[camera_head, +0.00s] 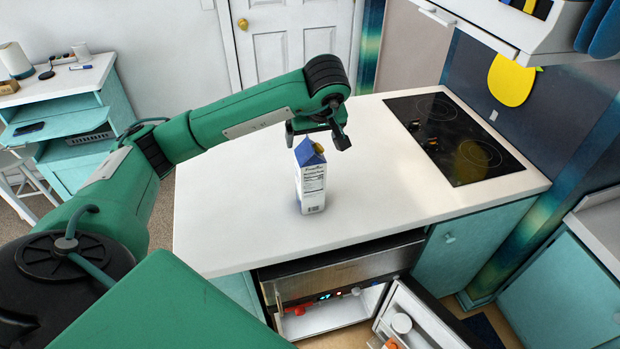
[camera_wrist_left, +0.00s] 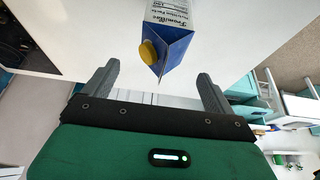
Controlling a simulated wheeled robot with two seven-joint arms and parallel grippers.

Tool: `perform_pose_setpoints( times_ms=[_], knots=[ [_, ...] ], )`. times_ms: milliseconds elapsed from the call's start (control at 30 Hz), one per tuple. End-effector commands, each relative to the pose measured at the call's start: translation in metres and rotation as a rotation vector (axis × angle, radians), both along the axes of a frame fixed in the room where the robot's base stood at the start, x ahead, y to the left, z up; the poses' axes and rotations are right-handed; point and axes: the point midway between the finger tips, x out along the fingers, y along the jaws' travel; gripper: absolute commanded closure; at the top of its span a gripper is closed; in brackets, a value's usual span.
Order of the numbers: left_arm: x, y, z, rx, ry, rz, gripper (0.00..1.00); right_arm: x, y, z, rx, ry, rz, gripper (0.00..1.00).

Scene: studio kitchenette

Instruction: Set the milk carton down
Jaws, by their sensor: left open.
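The milk carton (camera_head: 311,183) is white with a blue gabled top and a yellow cap. It stands upright on the white countertop (camera_head: 245,215). My left gripper (camera_head: 318,138) is open just above and behind the carton's top in the head view. In the left wrist view the carton (camera_wrist_left: 172,38) is beyond the two spread fingers of my left gripper (camera_wrist_left: 158,88), with a gap on both sides. The fingers do not touch it there. My right gripper is in neither view.
A black cooktop (camera_head: 455,137) lies on the right part of the counter. Below the counter, a small fridge stands with its door (camera_head: 425,318) open. A white door (camera_head: 290,45) is at the back. The counter around the carton is clear.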

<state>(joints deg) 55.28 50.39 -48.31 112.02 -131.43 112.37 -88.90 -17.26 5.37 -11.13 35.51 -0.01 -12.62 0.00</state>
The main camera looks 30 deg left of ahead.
Motion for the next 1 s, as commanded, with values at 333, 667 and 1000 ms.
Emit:
perform_pose_setpoints(
  times_ms=[333, 667, 1000],
  knots=[
    [0.003, 0.008, -0.017, 0.000, 0.005, -0.001, 0.11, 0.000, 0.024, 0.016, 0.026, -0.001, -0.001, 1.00],
    [0.011, 0.018, -0.048, -0.002, 0.001, -0.001, 0.11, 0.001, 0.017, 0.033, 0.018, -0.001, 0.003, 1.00],
    [0.012, 0.019, -0.052, -0.001, -0.001, -0.002, 0.21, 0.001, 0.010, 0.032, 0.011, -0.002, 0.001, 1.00]
  ],
)
